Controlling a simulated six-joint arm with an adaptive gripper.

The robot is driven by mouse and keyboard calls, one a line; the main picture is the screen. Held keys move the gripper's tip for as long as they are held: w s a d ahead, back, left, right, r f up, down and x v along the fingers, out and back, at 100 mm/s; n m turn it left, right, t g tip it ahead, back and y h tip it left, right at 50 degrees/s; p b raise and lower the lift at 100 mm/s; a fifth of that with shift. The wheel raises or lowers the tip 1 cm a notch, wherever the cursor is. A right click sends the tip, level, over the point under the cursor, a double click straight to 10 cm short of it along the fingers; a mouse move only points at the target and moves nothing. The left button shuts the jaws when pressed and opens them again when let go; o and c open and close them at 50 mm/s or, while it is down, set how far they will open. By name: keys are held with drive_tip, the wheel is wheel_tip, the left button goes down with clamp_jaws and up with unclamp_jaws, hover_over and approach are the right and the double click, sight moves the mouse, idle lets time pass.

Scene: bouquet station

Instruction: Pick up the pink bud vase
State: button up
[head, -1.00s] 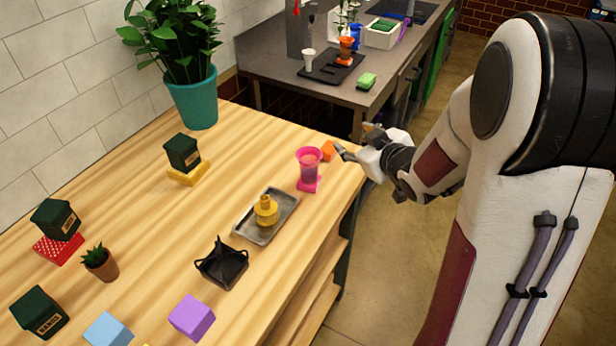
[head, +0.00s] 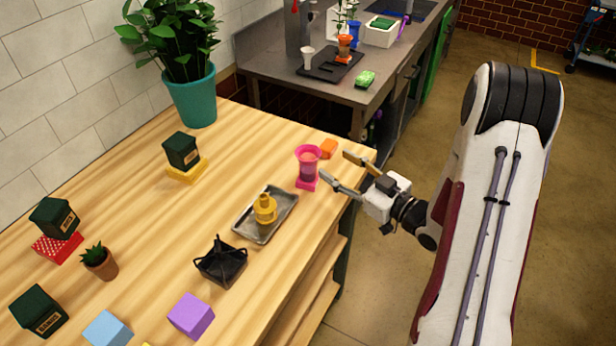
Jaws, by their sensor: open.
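The pink bud vase (head: 308,168) stands upright near the right edge of the wooden table. It is a translucent flared cup shape on a pink square base. My gripper (head: 344,172) is open and empty, just right of the vase, with its fingers pointing left toward it. One finger is nearer the vase's base, and the other is farther back near the orange block. I cannot tell whether the near finger touches the vase; a small gap seems to show.
An orange block (head: 328,148) lies close behind the vase. A metal tray (head: 247,230) with a yellow bottle (head: 265,208) is in front and left. The table (head: 260,138) is clear behind-left of the vase.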

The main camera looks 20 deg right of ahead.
sight(315, 170)
drive_tip(key=shift+s+a+f+g+y, duration=0.15)
drive_tip(key=shift+s+a+f+y, duration=0.15)
drive_tip(key=shift+s+a+y, duration=0.3)
drive_tip(key=shift+s+a+f+g+y, duration=0.15)
drive_tip(key=shift+s+a+f+y, duration=0.1)
drive_tip(key=shift+s+a+y, duration=0.35)
drive_tip(key=shift+s, duration=0.1)
drive_tip(key=shift+a, duration=0.15)
drive_tip(key=shift+x, duration=1.25)
drive_tip(key=shift+x, duration=2.6)
drive_tip(key=shift+f, duration=0.2)
clamp_jaws()
